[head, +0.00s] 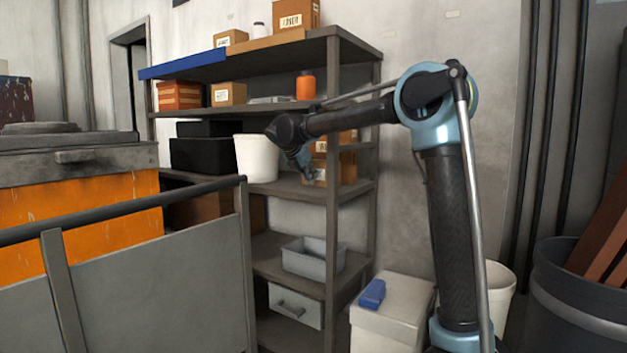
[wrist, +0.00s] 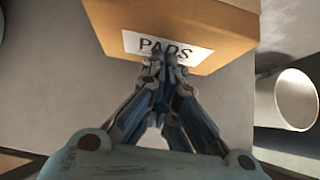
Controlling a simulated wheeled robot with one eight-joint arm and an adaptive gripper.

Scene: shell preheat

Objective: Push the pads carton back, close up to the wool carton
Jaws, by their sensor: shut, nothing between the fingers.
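The pads carton (wrist: 215,25) is brown, with a white "PADS" label facing my gripper in the wrist view. My gripper (wrist: 166,58) is shut and empty, its fingertips in front of the label's lower edge and hiding part of it. I cannot tell whether they touch the carton. In the head view my gripper (head: 307,174) reaches into the middle shelf, in front of brown cartons (head: 347,168) with white labels. Their labels are too small or covered to read there, so I cannot tell which is the wool carton.
A white bucket (head: 258,158) stands on the same shelf, left of my gripper. Black bins (head: 200,155) are further left. A shelf post (head: 332,200) rises close to my arm on the right. A grey railing (head: 150,208) crosses the front left. A grey tray (head: 312,258) sits below.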

